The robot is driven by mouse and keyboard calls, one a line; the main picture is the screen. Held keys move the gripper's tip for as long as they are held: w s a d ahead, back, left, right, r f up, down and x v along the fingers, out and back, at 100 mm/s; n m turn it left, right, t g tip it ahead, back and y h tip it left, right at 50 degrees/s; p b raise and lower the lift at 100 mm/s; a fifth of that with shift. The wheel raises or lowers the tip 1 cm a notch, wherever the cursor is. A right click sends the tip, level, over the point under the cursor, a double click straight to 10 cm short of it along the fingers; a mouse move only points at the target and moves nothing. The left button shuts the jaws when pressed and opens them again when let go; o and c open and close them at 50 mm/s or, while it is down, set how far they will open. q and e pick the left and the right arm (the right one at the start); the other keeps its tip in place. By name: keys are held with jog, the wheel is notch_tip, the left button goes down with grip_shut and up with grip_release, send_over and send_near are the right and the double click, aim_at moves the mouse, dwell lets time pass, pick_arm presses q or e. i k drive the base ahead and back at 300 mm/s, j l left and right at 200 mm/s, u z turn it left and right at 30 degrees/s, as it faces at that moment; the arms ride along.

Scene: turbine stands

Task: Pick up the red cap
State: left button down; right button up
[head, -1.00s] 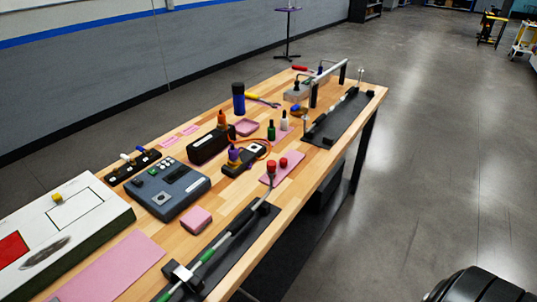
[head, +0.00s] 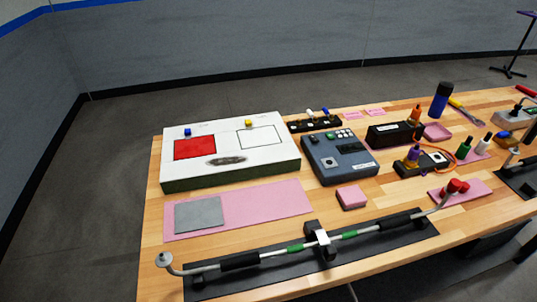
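Two red caps show at the right of the head view, over a small pink mat (head: 482,189). One red cap (head: 454,185) is at the raised right end of a long thin tube (head: 270,254); I cannot tell whether it is fitted on the tube or just behind it. The other red cap (head: 464,188) is just to its right, on the mat. The tube lies along a black stand (head: 400,242) at the table's front, in a clamp (head: 319,238). Neither of my grippers is in view.
The wooden table (head: 151,212) also bears a white box (head: 280,157) with a red panel, a grey-blue device (head: 340,160), a pink block (head: 352,197), a pink mat (head: 265,204) with a grey plate (head: 199,214), and several bottles and tools at right. Floor at left is clear.

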aim_at(465, 187)
jog(key=j+u, duration=0.5)
jog(key=u, duration=0.15)
jog(key=z, duration=2.1)
jog(key=u, duration=0.35)
jog(key=i+l+u, duration=0.15)
jog(key=l+u, duration=0.15)
jog(key=i+l+u, duration=0.15)
jog(key=l+u, duration=0.15)
jog(key=i+l+u, duration=0.1)
jog(key=l+u, duration=0.2)
